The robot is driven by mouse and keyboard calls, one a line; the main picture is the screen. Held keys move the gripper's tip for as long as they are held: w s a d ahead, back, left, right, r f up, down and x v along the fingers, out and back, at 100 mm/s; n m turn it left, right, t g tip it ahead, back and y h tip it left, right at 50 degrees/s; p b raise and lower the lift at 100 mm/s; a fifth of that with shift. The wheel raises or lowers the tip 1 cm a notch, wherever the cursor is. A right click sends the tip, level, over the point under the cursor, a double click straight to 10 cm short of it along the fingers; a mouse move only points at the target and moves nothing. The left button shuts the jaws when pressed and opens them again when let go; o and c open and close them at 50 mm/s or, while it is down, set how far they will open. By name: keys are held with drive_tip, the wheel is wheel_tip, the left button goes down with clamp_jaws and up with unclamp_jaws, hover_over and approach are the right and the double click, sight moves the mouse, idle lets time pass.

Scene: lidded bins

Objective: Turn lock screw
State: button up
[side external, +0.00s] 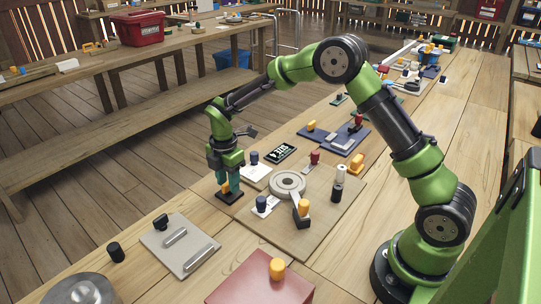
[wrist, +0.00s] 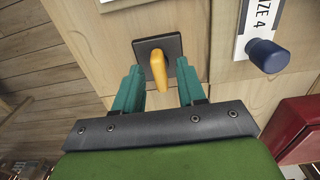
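The likely lock screw is a yellow-orange handle (side external: 225,187) on a small dark square base (side external: 231,198), near the table's left edge in the side external view. In the wrist view the yellow handle (wrist: 159,70) stands out from its dark plate (wrist: 146,46). My gripper (side external: 229,182) points down over it. In the wrist view the teal fingers of my gripper (wrist: 158,86) are open, one on each side of the handle, with a visible gap on both sides. Nothing is held. The fingertips hide part of the handle in the side view.
A white card with a blue knob (wrist: 267,55) lies to the right in the wrist view. A wooden board (side external: 315,232) with a grey ring and several knobs is right of my gripper. A grey plate with handles (side external: 181,244) and a red box (side external: 260,284) are nearer the camera.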

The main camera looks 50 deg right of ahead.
clamp_jaws()
drive_tip(key=shift+m, duration=0.3)
drive_tip(key=m, duration=0.8)
drive_tip(key=shift+m, duration=0.4)
drive_tip(key=m, duration=0.6)
drive_tip(key=shift+r, duration=0.1)
drive_tip(key=m, duration=0.6)
drive_tip(key=shift+m, duration=0.3)
